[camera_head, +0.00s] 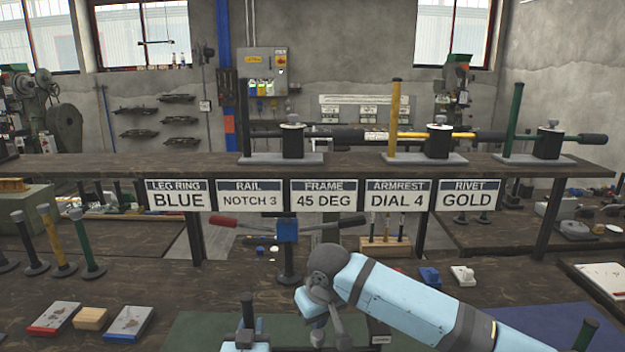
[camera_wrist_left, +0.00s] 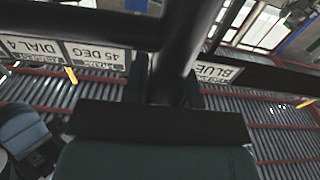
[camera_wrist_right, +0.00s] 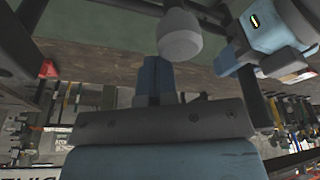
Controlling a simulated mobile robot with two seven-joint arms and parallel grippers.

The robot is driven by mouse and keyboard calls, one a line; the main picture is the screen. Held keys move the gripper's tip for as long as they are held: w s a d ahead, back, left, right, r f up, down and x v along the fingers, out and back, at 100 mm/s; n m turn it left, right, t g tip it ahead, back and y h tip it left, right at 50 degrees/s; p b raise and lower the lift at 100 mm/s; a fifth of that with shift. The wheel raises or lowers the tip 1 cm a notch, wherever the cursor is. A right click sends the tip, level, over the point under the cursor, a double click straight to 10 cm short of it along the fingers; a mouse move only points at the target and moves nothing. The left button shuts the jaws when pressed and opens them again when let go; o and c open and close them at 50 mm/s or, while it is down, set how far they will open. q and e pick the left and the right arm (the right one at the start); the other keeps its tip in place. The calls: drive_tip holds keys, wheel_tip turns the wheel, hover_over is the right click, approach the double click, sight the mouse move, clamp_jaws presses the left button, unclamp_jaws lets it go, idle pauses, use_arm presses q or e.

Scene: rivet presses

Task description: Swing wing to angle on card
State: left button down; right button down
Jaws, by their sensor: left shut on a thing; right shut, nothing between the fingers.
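The card reading FRAME 45 DEG (camera_head: 323,195) hangs in the middle of the shelf edge. It also shows upside down in the left wrist view (camera_wrist_left: 96,56). Below it in the head view a bar with a red grip at its left end and a dark grip at its right passes through a blue block (camera_head: 286,231) on a dark post. I cannot tell for sure which part is the wing. My left gripper (camera_wrist_left: 168,92) is shut on a dark rod (camera_wrist_left: 182,45). My right gripper (camera_wrist_right: 157,82) is shut and empty, close to a grey rounded knob (camera_wrist_right: 180,36).
The shelf (camera_head: 360,163) carries several presses with upright handles. Several coloured posts, including a yellow one (camera_head: 59,244), stand at the left of the bench. A wooden block (camera_head: 90,319) lies between two flat trays. A green mat (camera_head: 190,335) lies at the front.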

sight(317, 336)
drive_tip(key=shift+s, duration=0.8)
drive_tip(key=shift+s+a, duration=0.1)
drive_tip(key=shift+s, duration=1.4)
drive_tip(key=shift+s+d, duration=0.15)
drive_tip(key=shift+s, duration=0.45)
drive_tip(key=shift+s+d, duration=0.15)
drive_tip(key=shift+s, duration=0.4)
